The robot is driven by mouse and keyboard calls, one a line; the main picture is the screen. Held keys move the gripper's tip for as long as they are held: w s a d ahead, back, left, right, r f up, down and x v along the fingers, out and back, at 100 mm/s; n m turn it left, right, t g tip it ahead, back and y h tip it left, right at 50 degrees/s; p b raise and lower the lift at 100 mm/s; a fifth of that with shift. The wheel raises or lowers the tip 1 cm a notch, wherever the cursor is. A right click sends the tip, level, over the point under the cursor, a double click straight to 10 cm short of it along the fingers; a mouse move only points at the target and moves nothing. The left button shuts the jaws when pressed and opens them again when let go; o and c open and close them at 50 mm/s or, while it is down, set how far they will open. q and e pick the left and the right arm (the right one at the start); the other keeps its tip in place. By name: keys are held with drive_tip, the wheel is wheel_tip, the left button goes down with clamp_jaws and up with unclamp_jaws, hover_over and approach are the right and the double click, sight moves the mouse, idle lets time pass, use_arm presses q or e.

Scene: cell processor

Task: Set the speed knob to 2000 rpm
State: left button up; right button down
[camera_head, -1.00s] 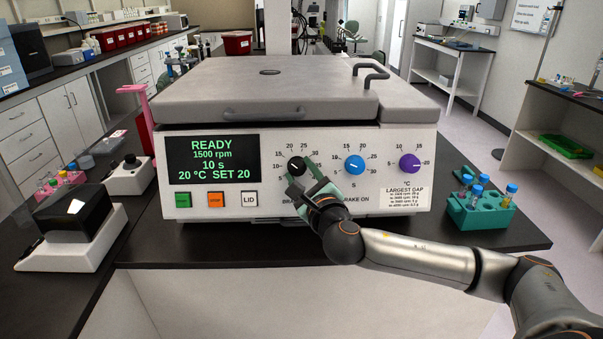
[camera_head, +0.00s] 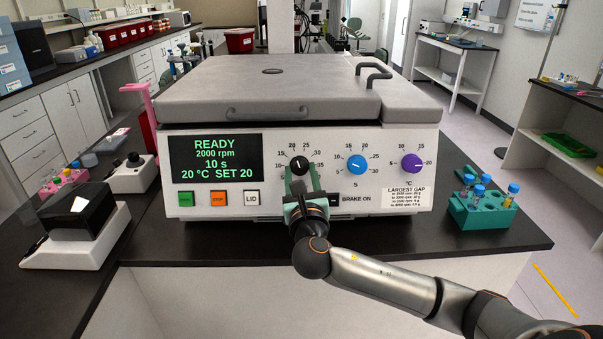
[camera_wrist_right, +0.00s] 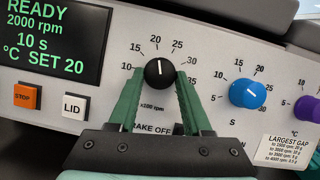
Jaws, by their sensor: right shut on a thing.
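The black speed knob (camera_head: 299,165) is on the front panel of the centrifuge (camera_head: 230,150). It also shows in the right wrist view (camera_wrist_right: 159,73), its white mark pointing almost straight up, near 20. The display (camera_head: 215,158) reads READY, 2000 rpm, 10 s, 20 °C SET 20. My right gripper (camera_head: 301,178) has its green fingers (camera_wrist_right: 159,80) on both sides of the black knob, shut on it. My left gripper is not in view.
A blue knob (camera_head: 356,164) and a purple knob (camera_head: 412,162) sit to the right. Green, orange and LID buttons (camera_head: 251,198) are below the display. A teal tube rack (camera_head: 482,215) stands at right. A small device (camera_head: 80,230) stands at left.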

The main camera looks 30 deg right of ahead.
idle(0.4)
drive_tip(key=shift+c, duration=1.7)
unclamp_jaws()
drive_tip(key=b+v, duration=0.1)
drive_tip(key=v, duration=1.1)
drive_tip(key=shift+s+a, duration=0.2)
drive_tip(key=shift+s, duration=0.05)
